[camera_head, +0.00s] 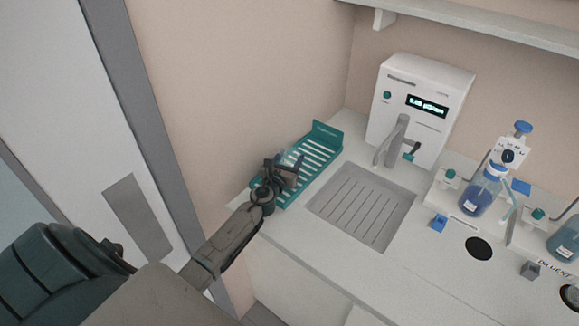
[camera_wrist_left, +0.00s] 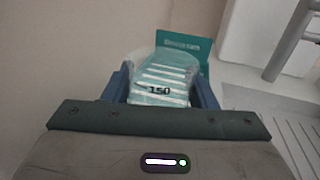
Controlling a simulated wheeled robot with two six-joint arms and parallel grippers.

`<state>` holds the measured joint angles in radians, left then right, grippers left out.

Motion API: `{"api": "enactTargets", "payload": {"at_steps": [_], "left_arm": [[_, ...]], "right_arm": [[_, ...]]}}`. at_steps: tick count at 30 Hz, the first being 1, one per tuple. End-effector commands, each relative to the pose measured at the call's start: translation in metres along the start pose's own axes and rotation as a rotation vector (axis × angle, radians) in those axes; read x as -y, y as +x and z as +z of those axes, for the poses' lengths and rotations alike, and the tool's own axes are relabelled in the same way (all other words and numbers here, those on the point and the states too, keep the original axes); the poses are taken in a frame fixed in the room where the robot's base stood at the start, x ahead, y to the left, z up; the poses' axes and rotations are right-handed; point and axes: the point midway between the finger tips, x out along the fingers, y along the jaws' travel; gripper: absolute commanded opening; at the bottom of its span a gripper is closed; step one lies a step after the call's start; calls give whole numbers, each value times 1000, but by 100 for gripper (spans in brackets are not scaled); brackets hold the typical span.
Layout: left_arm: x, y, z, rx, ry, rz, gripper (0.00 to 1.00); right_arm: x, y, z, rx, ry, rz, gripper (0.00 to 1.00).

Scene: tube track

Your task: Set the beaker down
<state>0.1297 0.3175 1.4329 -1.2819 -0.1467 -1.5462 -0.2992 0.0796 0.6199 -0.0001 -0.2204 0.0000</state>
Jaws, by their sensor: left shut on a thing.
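My left gripper (camera_head: 287,166) is over the teal slatted rack (camera_head: 327,135) at the left end of the counter. It is shut on a clear beaker. In the left wrist view the beaker (camera_wrist_left: 160,80) sits between the blue fingers of the left gripper (camera_wrist_left: 162,92), with a dark "150" mark on its near wall. The rack (camera_wrist_left: 188,44) shows through and behind the glass. The beaker's base is hidden, and I cannot tell whether it touches the rack. In the head view the gripper mostly hides the beaker. My right gripper is not in view.
A grey sink (camera_head: 362,207) lies right of the rack, with a tap (camera_head: 395,140) and a white dispenser (camera_head: 420,100) behind it. Blue-liquid bottles (camera_head: 481,192) stand farther right. The wall is close on the rack's left.

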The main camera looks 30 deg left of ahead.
Motion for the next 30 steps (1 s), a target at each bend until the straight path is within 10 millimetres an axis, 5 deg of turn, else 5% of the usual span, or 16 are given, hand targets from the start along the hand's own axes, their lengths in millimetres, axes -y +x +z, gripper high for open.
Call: {"api": "enactTargets", "payload": {"at_steps": [10, 24, 25, 28, 30], "left_arm": [[-4, 10, -35, -1, 0, 1, 26], [-4, 9, -40, -1, -1, 1, 26], [-4, 9, -40, 0, -1, 1, 54], [-4, 9, -39, -1, -1, 1, 73], [-4, 9, -39, -1, -1, 1, 74]], "right_arm": [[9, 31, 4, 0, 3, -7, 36], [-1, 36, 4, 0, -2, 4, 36], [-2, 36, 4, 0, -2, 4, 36], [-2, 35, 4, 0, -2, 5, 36], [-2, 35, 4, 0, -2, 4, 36]]}}
